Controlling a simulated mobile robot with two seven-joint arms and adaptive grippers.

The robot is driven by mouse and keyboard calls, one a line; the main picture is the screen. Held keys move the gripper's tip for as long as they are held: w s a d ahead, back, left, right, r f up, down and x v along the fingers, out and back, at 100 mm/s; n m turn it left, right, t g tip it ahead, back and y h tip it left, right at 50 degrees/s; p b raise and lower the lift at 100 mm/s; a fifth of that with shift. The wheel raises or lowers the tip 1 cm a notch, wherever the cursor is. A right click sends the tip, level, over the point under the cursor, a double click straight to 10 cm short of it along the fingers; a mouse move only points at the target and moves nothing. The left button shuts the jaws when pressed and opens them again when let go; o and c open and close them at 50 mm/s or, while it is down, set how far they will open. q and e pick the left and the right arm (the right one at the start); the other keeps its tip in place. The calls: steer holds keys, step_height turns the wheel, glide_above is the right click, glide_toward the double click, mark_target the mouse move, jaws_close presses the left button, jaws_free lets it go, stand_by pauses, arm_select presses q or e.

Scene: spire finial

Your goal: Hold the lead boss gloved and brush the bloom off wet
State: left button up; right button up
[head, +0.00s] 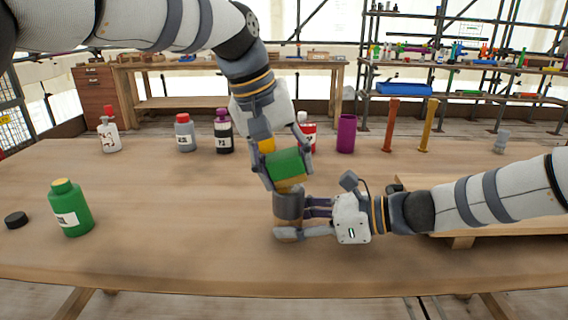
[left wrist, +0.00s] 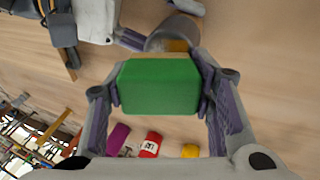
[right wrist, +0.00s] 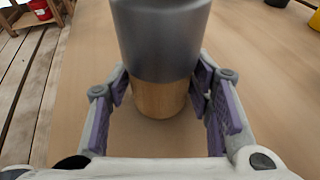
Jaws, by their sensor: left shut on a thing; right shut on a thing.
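The lead boss (head: 288,204) is a grey cylinder on a wooden lower part, upright on the bench. The right wrist view shows its grey upper part (right wrist: 160,40) and wooden lower part (right wrist: 160,97). My right gripper (head: 305,220) is shut on it low down, from the right. My left gripper (head: 286,168) is shut on a green brush block (head: 288,163) with a tan underside. It holds the brush (left wrist: 160,88) right above the boss top; I cannot tell whether they touch. Part of the boss top (left wrist: 174,36) shows beyond the brush.
A green bottle (head: 70,210) and black cap (head: 16,220) stand at left. Behind are a white bottle (head: 109,134), grey bottle (head: 185,133), dark bottle (head: 223,135) and purple cup (head: 346,134). A wooden stand (head: 500,222) lies at right. The front middle bench is clear.

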mark_target(294, 150)
arm_select(q)
steer(key=a+r, duration=0.1)
steer(key=r, duration=0.1)
steer(key=a+r, duration=0.4)
steer(key=r, duration=0.1)
stand_by(0.5)
steer(key=d, duration=0.2)
steer(key=d+f, duration=0.2)
steer(key=d, duration=0.1)
steer(key=shift+s+d+f, duration=0.1)
steer(key=shift+s+d, duration=0.1)
steer(key=shift+d, duration=0.15)
steer(key=shift+d+f, duration=0.1)
steer(key=shift+f, duration=1.7)
steer(key=shift+f, duration=0.6)
steer(key=shift+a, duration=0.2)
